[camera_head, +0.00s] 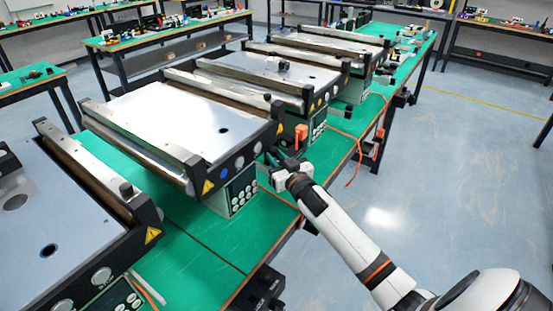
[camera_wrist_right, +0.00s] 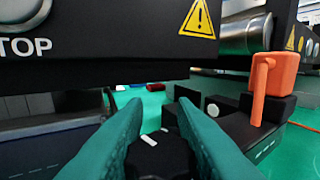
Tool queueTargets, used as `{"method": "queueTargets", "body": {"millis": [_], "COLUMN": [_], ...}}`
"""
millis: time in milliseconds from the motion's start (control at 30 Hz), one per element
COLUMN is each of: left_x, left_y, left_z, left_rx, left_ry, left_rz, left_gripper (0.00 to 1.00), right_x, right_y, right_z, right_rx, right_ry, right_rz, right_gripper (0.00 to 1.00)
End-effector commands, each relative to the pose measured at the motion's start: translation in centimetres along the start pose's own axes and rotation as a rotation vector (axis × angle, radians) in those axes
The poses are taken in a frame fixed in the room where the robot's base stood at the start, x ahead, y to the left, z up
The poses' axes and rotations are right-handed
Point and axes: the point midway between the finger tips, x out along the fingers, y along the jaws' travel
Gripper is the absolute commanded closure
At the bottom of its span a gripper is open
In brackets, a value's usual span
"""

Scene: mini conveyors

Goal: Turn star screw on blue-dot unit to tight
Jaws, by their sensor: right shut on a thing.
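The blue-dot unit is a mini conveyor with a silver top (camera_head: 180,115); a blue dot (camera_head: 225,174) sits on its black end face. My right gripper (camera_head: 272,157) is at the right end of that face, just below its edge. In the right wrist view its teal fingers (camera_wrist_right: 159,118) are shut around a dark knob (camera_wrist_right: 160,152) with white marks, which looks like the star screw. The fingers hide the knob's sides, so its star shape and how tight it is cannot be told. My left gripper is not in view.
The unit's black end face with a warning triangle (camera_wrist_right: 197,18) hangs close above the fingers. An orange handle (camera_wrist_right: 263,88) on a black block stands to the right, close by. Other conveyors line the green table (camera_head: 215,235); an orange cable (camera_head: 357,165) hangs off its edge.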

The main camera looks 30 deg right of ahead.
Motion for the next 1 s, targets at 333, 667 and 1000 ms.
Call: {"method": "queueTargets", "body": {"millis": [333, 667, 1000], "left_x": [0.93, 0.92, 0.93], "left_y": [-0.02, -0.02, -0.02], "left_z": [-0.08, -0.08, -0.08], "left_rx": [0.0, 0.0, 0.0], "left_ry": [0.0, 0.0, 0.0], "left_rz": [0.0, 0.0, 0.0], "left_gripper": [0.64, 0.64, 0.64], "right_x": [0.01, -0.04, -0.06], "right_y": [-0.26, -0.42, -0.41], "right_z": [0.2, 0.26, 0.12], "right_rx": [0.004, 0.0, 0.0], "right_ry": [-0.004, -0.002, 0.001], "right_rz": [-0.16, -0.176, -0.175], "right_gripper": [0.99, 0.99, 0.54]}}
